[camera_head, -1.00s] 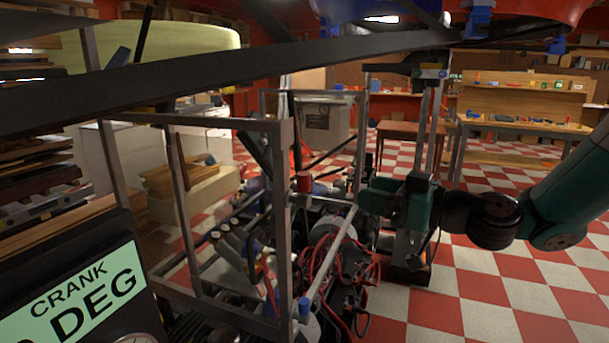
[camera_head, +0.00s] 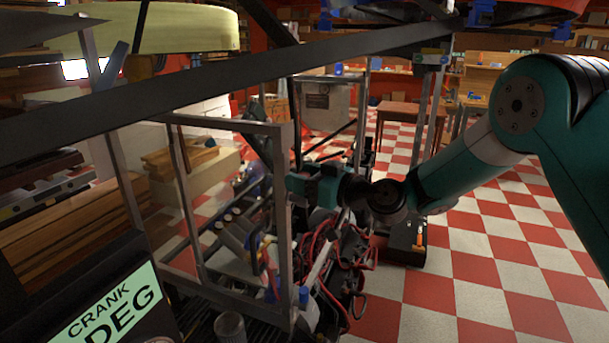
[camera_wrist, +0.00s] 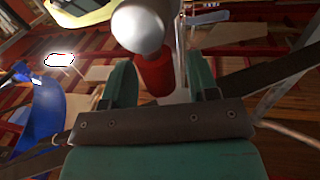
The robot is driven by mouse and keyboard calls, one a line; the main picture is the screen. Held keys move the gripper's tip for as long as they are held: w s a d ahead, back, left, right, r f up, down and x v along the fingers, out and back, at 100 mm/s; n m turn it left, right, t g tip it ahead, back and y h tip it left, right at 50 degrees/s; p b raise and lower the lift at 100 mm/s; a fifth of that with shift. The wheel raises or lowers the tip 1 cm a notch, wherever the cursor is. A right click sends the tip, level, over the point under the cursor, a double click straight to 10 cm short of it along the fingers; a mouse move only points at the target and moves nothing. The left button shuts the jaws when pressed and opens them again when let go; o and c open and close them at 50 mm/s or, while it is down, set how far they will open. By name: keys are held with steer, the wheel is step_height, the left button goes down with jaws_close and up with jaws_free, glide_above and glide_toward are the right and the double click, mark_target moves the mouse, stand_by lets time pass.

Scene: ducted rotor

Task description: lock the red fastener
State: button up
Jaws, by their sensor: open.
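The red fastener (camera_wrist: 154,74) is a small red cylinder in the wrist view, between and beyond the two teal fingers. A pale grey rounded piece (camera_wrist: 140,27) overlaps its upper end in that view. My gripper (camera_wrist: 160,82) is open, with one finger on each side of the red cylinder's line; I cannot tell whether either touches it. In the head view my gripper (camera_head: 292,184) is at the grey upright post of the metal frame, and the red fastener is hidden there.
A grey metal frame (camera_head: 285,230) stands close around my gripper. Red hoses and machine parts (camera_head: 325,245) lie below it. A dark beam (camera_head: 220,88) crosses overhead. A crank label plate (camera_head: 110,315) is at the lower left. Open checkered floor (camera_head: 470,280) lies to the right.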

jaws_close()
